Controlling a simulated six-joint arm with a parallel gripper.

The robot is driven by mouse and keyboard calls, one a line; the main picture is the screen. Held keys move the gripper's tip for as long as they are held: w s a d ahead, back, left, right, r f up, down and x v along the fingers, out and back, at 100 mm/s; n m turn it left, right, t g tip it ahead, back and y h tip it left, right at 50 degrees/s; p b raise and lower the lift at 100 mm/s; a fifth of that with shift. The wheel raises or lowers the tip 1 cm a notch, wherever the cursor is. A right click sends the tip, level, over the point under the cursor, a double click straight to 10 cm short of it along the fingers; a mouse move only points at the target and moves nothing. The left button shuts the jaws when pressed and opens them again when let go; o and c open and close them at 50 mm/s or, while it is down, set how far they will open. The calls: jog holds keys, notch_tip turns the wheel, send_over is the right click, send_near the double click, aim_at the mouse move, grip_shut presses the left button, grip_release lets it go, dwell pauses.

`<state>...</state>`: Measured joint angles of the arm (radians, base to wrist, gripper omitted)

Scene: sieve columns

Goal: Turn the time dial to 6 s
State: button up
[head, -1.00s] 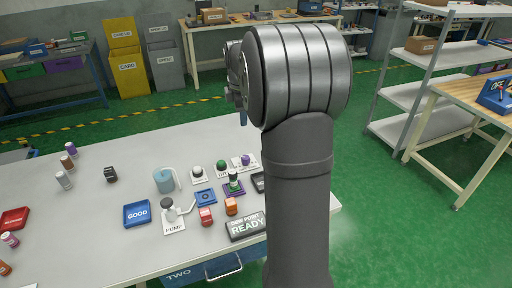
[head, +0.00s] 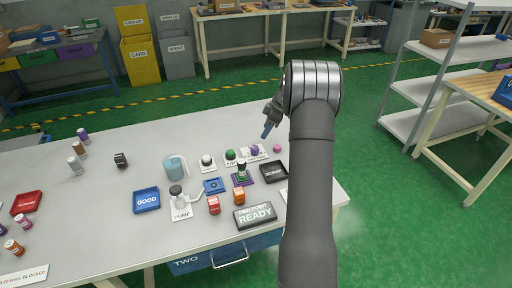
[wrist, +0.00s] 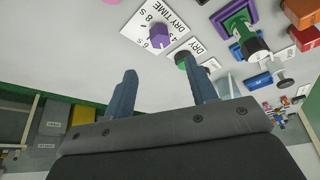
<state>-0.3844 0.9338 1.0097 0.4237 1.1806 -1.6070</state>
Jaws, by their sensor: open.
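The time dial is a purple knob (wrist: 159,36) on a white plate (wrist: 176,18) that reads DRY TIME, with marks such as 6 s and 8 s, in the wrist view. I cannot tell which mark the knob points at. In the head view the purple knob (head: 254,150) stands near the table's back right. My gripper (wrist: 163,80) is open and empty, its two blue fingers apart, with the dial beyond the tips. In the head view my gripper (head: 267,130) hangs above and behind the dial, not touching it.
A dark tray (head: 273,172) and a READY display (head: 255,215) are in front.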

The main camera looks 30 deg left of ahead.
aim_at(255, 148)
jog(key=x, duration=1.1)
jog(key=shift+f, duration=0.1)
jog(key=c, duration=1)
jog(key=shift+s+m, duration=0.1)
jog(key=shift+m, duration=0.3)
jog(key=m+t, duration=0.2)
jog(key=m, duration=0.3)
jog(key=shift+s, duration=0.15)
jog(key=m+t, duration=0.1)
jog(key=m, duration=0.2)
jog(key=m+t+h, duration=0.1)
jog(key=m, duration=0.1)
jog(key=shift+a+m, duration=0.15)
jog(key=shift+m, duration=0.25)
